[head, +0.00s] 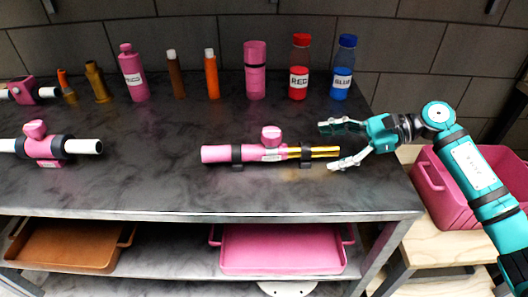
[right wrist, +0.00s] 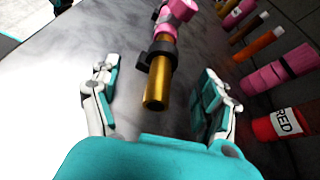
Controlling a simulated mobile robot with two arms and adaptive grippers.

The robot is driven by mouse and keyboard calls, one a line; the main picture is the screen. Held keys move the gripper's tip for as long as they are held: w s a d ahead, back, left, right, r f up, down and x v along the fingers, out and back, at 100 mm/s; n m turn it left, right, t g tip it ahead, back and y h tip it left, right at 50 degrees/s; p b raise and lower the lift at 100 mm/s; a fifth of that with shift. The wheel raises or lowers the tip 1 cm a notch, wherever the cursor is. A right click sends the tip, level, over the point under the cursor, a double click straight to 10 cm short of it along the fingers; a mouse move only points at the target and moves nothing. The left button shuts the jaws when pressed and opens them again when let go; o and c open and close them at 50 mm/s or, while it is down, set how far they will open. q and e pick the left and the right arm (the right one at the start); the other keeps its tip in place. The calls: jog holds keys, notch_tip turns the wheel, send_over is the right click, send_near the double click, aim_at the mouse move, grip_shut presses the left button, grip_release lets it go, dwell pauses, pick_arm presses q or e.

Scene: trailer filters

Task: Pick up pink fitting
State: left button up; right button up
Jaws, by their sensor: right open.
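A pink fitting (head: 225,153) with a round pink knob (head: 271,136) lies level on the dark tabletop, in black clips. A gold tube (head: 325,152) sticks out of its right end. My right gripper (head: 330,146) is open and comes in from the right, its fingers on either side of the gold tube's free end. In the right wrist view, the gold tube (right wrist: 157,85) lies between the spread fingers (right wrist: 158,95), apart from both. The pink knobbed part (right wrist: 178,12) is farther off, partly cut by the frame edge. My left gripper is not in view.
Along the back stand a pink bottle (head: 132,75), a pink cylinder (head: 255,72), a red bottle (head: 299,70) and a blue bottle (head: 343,70). Another pink fitting (head: 45,147) with white pipe lies at left. Trays (head: 283,270) sit on the lower shelf. The front middle tabletop is clear.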

jog(key=x, duration=0.4)
jog(key=shift+a+f, duration=0.15)
jog(key=shift+a, duration=0.15)
jog(key=c, duration=0.4)
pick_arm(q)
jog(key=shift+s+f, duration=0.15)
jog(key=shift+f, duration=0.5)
pick_arm(e)
jog(key=c, duration=1)
